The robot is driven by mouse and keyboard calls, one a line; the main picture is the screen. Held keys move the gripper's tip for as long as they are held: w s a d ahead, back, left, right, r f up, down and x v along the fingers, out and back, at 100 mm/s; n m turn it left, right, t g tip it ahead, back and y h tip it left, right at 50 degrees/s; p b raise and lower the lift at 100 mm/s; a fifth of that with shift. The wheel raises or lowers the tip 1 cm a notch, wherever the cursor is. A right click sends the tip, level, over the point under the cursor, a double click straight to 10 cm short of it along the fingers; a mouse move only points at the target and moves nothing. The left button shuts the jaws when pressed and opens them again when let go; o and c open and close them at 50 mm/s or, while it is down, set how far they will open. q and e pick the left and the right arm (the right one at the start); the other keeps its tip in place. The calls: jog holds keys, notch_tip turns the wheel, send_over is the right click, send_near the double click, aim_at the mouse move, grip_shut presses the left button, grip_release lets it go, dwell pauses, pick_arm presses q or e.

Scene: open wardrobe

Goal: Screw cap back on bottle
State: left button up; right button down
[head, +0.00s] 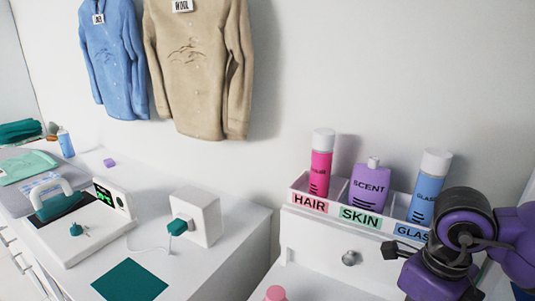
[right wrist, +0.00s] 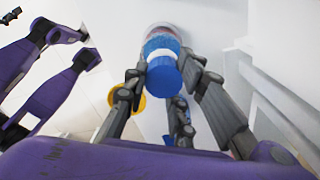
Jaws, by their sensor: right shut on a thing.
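In the right wrist view, my right gripper (right wrist: 163,82) has its dark grey fingers closed around a blue cylinder that looks like a cap (right wrist: 164,75). Directly beyond it, in line with it, is a pale blue and white band and a reddish-white round body that looks like a bottle (right wrist: 163,36). I cannot tell whether cap and bottle are joined or only touching. In the head view my right wrist shows at the lower right, and its fingers are hidden. My left gripper cannot be made out in either view.
A rack (head: 346,213) labelled HAIR, SKIN and GLASS holds a pink can (head: 321,160), a purple SCENT bottle (head: 368,188) and a blue can (head: 427,188) close to my right arm. A pink top (head: 275,293) shows at the bottom edge.

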jog(key=m, duration=0.3)
jog(key=shift+w+d+r, duration=0.1)
jog(key=shift+w+d, duration=0.1)
jog(key=m, duration=0.3)
jog(key=shift+p, duration=0.3)
jog(key=m, duration=0.4)
jog(key=shift+m+p, duration=0.3)
jog(key=shift+p, duration=0.05)
pick_arm(q)
jog(key=shift+w+r, duration=0.3)
jog(key=shift+r, duration=0.6)
pick_arm(e)
jog(key=shift+d+m, duration=0.1)
jog(key=shift+m, duration=0.5)
jog(key=c, duration=1.7)
grip_release()
jog(key=o, duration=0.3)
jog(key=shift+s+d+f, duration=0.1)
jog(key=shift+s+f, duration=0.05)
jog(key=shift+f, duration=0.05)
jog(key=shift+o, duration=0.6)
jog(key=shift+a, duration=0.2)
pick_arm(q)
jog(key=shift+w+d+r, duration=0.1)
jog(key=shift+w, duration=0.45)
